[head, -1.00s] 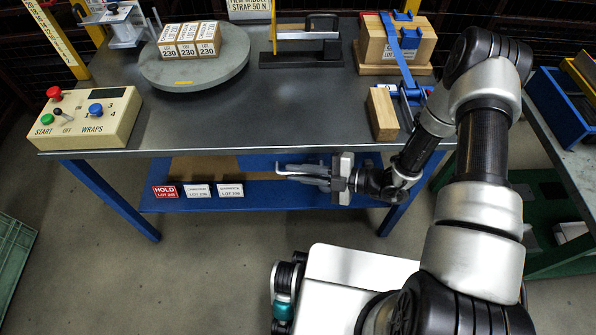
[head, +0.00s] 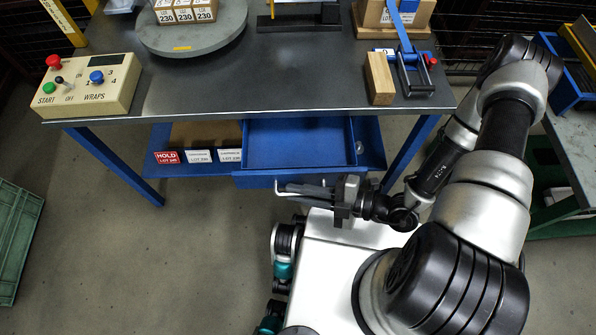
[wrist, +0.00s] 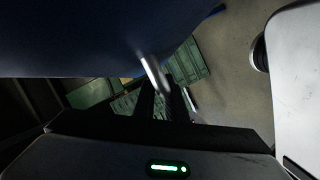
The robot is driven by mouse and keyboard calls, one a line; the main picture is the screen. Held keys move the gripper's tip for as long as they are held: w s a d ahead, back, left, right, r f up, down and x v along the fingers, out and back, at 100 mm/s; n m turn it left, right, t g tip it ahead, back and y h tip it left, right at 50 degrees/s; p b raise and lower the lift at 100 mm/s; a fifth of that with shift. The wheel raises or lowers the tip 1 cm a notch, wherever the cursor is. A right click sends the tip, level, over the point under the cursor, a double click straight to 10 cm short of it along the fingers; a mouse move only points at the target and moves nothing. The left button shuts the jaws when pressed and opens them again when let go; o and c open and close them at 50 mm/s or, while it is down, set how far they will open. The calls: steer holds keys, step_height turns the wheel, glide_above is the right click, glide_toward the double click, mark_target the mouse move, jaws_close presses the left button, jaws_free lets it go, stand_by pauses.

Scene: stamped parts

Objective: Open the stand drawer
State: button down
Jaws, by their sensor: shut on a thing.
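The stand drawer (head: 297,145) is a blue open-topped tray under the grey bench, pulled out toward me, and its inside looks empty. Its blue front (head: 262,181) faces my base. My gripper (head: 284,188) is at the drawer front, shut on the drawer's metal handle. In the wrist view the pale metal handle (wrist: 153,73) lies at the dark fingers (wrist: 160,101), under the large dark blue drawer front (wrist: 70,38). The fingertips and the exact grip are partly hidden in both views.
The bench top (head: 270,80) holds a control box (head: 88,85), a turntable (head: 190,42) with cartons and a wooden block (head: 380,78). A red HOLD card (head: 166,157) and white cards stand on the lower shelf. A green crate (head: 15,235) is at the left on open floor.

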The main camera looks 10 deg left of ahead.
steer(key=shift+s+d, duration=0.25)
steer(key=shift+s, duration=0.8)
steer(key=c, duration=2.1)
jaws_free()
steer(key=shift+d, duration=0.1)
steer(key=p+v, duration=0.1)
steer(key=v, duration=1.6)
steer(key=shift+w+d+r+p, duration=0.1)
steer(key=shift+r+p, duration=0.1)
steer(key=shift+p, duration=0.15)
